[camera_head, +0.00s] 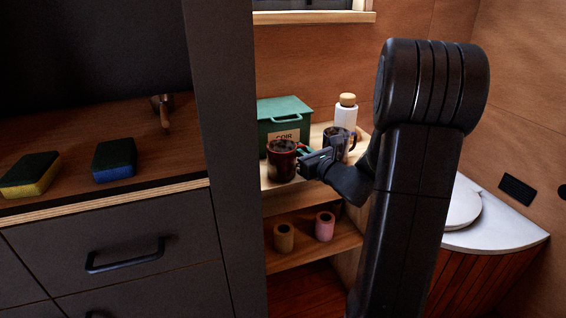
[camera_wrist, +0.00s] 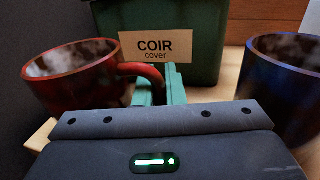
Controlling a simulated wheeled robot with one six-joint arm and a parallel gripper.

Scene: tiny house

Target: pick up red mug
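The red mug (camera_head: 282,161) stands at the front left of the upper shelf, just left of my gripper (camera_head: 305,163). In the wrist view the red mug (camera_wrist: 75,82) is on the left, with its handle reaching right to my gripper's teal fingertips (camera_wrist: 160,90). The fingers are close together with the handle between them. The mug's lower part is hidden in the wrist view. I cannot tell whether its base touches the shelf.
A green COIR box (camera_head: 284,121) stands behind the mug. A dark blue mug (camera_wrist: 285,85) is close on the right, and a white bottle (camera_head: 346,114) with a cork top stands behind it. A dark panel (camera_head: 228,150) borders the shelf's left side. Two small cups (camera_head: 325,226) sit on the lower shelf.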

